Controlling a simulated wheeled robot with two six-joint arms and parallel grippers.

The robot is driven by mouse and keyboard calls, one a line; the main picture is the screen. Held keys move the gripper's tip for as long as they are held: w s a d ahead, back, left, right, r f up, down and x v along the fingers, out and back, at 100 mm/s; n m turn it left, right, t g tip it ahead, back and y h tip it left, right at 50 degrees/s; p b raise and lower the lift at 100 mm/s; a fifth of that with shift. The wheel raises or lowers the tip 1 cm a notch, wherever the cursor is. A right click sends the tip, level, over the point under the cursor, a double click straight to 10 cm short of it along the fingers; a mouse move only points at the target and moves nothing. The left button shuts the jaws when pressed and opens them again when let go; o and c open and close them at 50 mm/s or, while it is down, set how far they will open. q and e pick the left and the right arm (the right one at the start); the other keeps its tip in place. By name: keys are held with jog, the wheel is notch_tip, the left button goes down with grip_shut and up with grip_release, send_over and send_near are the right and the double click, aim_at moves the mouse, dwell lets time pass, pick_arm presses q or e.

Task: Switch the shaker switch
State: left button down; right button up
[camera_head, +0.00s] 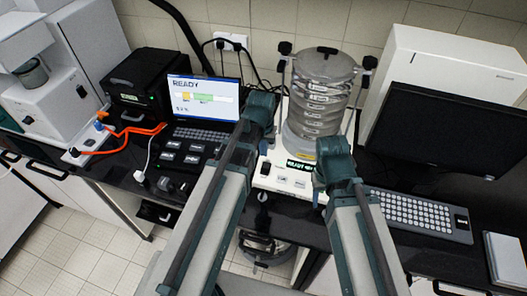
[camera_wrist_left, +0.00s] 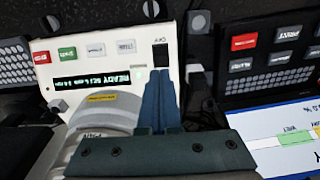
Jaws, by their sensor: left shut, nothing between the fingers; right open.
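The sieve shaker (camera_head: 318,100) stands in the middle of the head view with a round stack of sieves clamped on it. Its white front panel (camera_head: 284,183) carries a lit display and buttons. The black shaker switch (camera_head: 265,168) sits at the panel's left end. In the left wrist view the switch (camera_wrist_left: 160,55) is beside the lettering OFF. My left gripper (camera_wrist_left: 159,82) is shut and empty, its tips right by the switch; I cannot tell whether they touch. It also shows in the head view (camera_head: 266,146). My right gripper (camera_head: 320,188) is open near the panel's right end.
A laptop (camera_head: 203,98) reading READY and a black button panel (camera_head: 185,158) are left of the shaker. A monitor (camera_head: 440,115) and keyboard (camera_head: 418,213) are on the right. Orange cables (camera_head: 125,132) lie at the left. The bench's front edge is close.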

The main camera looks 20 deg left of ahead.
aim_at(265, 171)
pick_arm(q)
jog(key=f+b, duration=0.7)
jog(key=w+f+b, duration=0.1)
jog(key=f+b, duration=0.2)
jog(key=f, duration=0.1)
jog(key=shift+f, duration=0.15)
jog(key=shift+s+f+t+b, duration=0.2)
jog(key=shift+f+t+b, duration=0.15)
jog(key=shift+b, duration=0.25)
jog(key=shift+w+r, duration=0.1)
jog(key=shift+r, duration=0.15)
jog(key=shift+w, duration=0.1)
jog(key=shift+w+r+p, duration=0.35)
jog(key=shift+w+p, duration=0.25)
jog(key=shift+w, duration=0.15)
